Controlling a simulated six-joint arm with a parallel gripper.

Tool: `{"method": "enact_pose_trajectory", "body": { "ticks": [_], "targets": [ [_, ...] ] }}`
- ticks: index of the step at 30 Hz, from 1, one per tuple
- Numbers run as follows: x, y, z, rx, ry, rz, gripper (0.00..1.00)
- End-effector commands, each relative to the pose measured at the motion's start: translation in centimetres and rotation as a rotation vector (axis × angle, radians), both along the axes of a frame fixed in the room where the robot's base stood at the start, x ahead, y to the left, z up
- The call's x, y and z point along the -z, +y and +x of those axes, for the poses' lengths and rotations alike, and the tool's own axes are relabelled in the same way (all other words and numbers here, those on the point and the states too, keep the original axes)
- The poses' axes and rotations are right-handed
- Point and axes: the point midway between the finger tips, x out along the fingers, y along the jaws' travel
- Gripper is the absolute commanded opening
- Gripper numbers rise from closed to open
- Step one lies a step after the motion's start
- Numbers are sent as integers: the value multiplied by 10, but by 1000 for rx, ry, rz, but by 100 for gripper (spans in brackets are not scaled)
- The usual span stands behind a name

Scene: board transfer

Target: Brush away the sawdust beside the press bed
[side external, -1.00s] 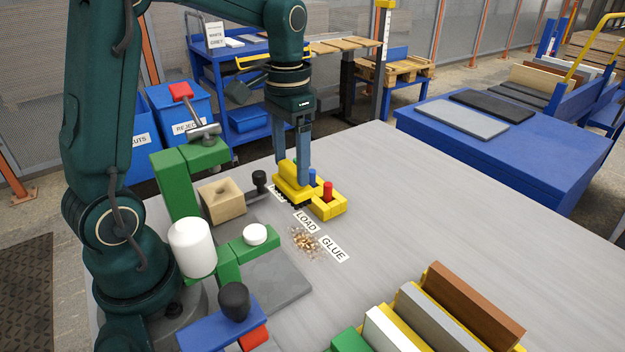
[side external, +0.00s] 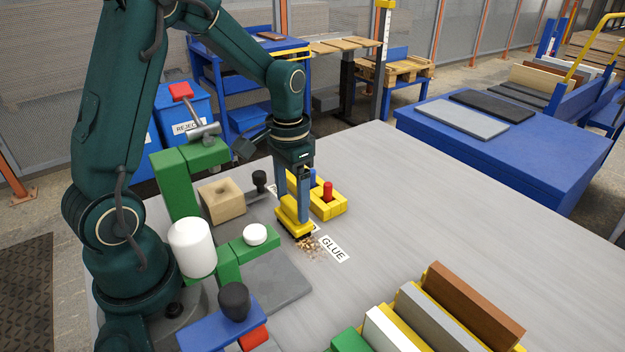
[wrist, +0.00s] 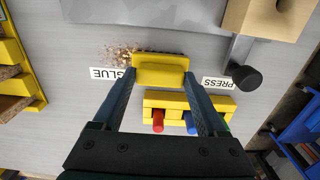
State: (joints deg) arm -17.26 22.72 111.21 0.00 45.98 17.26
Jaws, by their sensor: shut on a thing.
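My gripper (side external: 292,205) is shut on a yellow brush (side external: 293,222) with dark bristles. The brush is down at the table, at the near edge of the sawdust. The sawdust (side external: 312,246) is a small tan pile of crumbs on the grey table, beside the GLUE label (side external: 333,248). In the wrist view the brush (wrist: 160,70) lies between my fingertips, and the sawdust (wrist: 122,56) shows at its upper left, partly covered by it. The press bed (side external: 270,280) is a flat grey plate next to the sawdust.
A yellow holder (side external: 328,206) with red and blue items stands just behind the brush. The green press frame (side external: 178,185), a wooden block (side external: 222,200) and a dark knob (side external: 260,181) are to the left. A rack of boards (side external: 440,312) stands in front. The table's right side is clear.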

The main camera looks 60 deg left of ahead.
Motion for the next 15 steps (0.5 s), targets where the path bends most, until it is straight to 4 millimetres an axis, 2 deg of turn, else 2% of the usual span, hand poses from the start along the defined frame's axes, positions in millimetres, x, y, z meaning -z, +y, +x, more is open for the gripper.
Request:
{"method": "enact_pose_trajectory", "body": {
  "ticks": [1,4,5,15],
  "targets": [
    [-4,-6,0,5,-1,0,22],
    [2,-15,0,6,4,-1,22],
    [0,-18,0,5,1,0,14],
    [1,-49,0,5,2,-1,14]
  ]
}}
